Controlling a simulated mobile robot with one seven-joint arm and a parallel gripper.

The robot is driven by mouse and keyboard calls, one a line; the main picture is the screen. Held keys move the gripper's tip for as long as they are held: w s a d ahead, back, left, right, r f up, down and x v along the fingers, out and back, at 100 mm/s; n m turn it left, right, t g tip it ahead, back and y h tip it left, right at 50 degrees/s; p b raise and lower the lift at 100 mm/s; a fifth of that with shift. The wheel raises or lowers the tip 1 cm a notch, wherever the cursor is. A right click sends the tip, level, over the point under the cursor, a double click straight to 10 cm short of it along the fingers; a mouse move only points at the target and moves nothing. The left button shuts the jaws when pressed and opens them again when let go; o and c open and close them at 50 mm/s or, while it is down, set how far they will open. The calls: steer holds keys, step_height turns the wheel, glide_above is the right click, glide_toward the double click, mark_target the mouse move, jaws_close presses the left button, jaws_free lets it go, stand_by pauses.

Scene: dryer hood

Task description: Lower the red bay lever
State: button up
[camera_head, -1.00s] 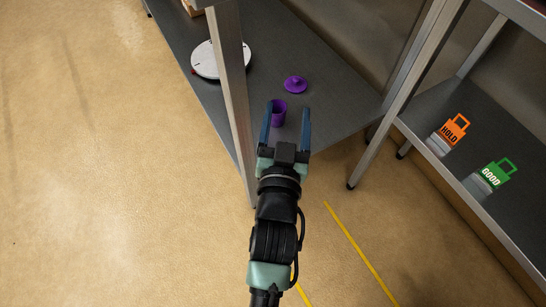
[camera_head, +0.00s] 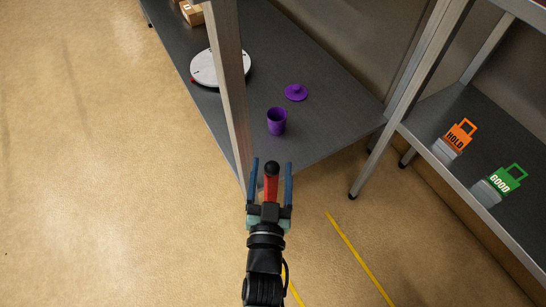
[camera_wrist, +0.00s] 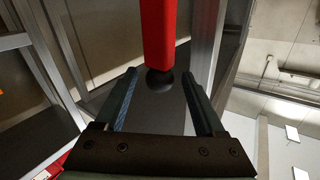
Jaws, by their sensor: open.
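The red bay lever (camera_head: 271,186) shows in the head view as a red bar with a black knob at its end, seen between my fingers. In the wrist view the red bar (camera_wrist: 158,35) enters from the top and its black knob (camera_wrist: 160,82) lies between the fingertips. My gripper (camera_head: 271,163) is open, with one blue finger on each side of the lever. In the wrist view, a gap shows between the knob and each finger. The lever's pivot is hidden.
A metal post (camera_head: 229,90) stands just beyond my gripper. The grey lower shelf (camera_head: 325,125) holds a purple cup (camera_head: 277,121), a purple lid (camera_head: 296,92) and a white disc (camera_head: 205,68). Orange HOLD (camera_head: 459,136) and green GOOD (camera_head: 507,178) tags stand at right.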

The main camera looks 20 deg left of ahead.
steer(key=shift+b+x, duration=0.55)
steer(key=shift+x, duration=1.55)
jaws_close()
